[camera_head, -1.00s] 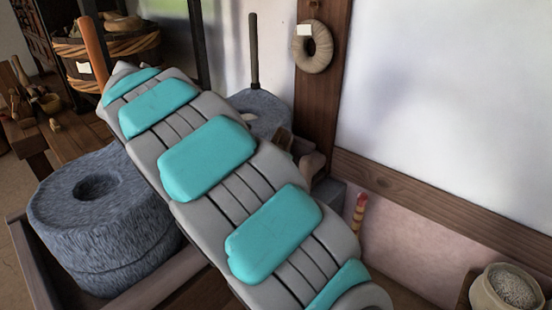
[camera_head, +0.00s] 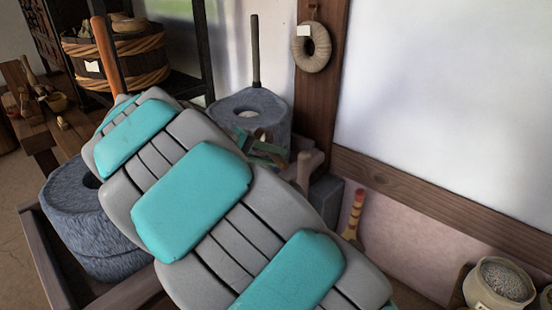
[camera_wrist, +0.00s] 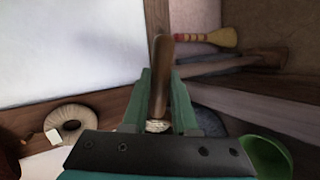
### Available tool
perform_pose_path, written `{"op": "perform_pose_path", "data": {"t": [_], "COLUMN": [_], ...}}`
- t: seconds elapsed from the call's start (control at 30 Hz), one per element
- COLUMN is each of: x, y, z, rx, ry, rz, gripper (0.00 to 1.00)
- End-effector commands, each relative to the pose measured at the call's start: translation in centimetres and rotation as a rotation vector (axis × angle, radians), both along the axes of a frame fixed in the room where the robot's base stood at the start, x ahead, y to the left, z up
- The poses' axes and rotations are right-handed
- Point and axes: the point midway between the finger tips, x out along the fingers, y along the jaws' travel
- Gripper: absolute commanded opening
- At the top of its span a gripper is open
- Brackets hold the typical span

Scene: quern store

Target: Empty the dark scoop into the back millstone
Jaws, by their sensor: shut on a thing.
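The back millstone (camera_head: 277,107) is a round grey stone with an upright dark handle on its rim. Its eye shows, with something pale in it. My gripper (camera_head: 266,148) is at the near right side of this stone, partly hidden by my arm. In the wrist view my gripper's green fingers (camera_wrist: 161,92) are shut on the brown handle of the dark scoop (camera_wrist: 163,50). A small pale patch shows at the handle's base. The scoop's bowl is hidden, so I cannot tell its tilt or contents. The front millstone (camera_head: 70,190) is at left, partly covered by my arm.
A straw ring (camera_head: 312,62) hangs on the wooden post beside the back millstone. A red and yellow brush (camera_head: 355,215) leans by the wall. A pot of grain (camera_head: 492,290) stands at lower right. A banded wooden tub (camera_head: 140,60) is behind my arm.

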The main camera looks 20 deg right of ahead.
Motion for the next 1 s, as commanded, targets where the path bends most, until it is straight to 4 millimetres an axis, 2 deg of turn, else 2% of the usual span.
{"op": "perform_pose_path", "data": {"t": [0.6, 1.0], "x": [7.5, 10.8], "y": [-0.4, -0.3], "z": [-2.8, -4.1], "rx": [-0.001, 0.001], "ry": [0.002, 0.002], "rz": [0.688, 0.981], "gripper": [0.00, 0.00]}}
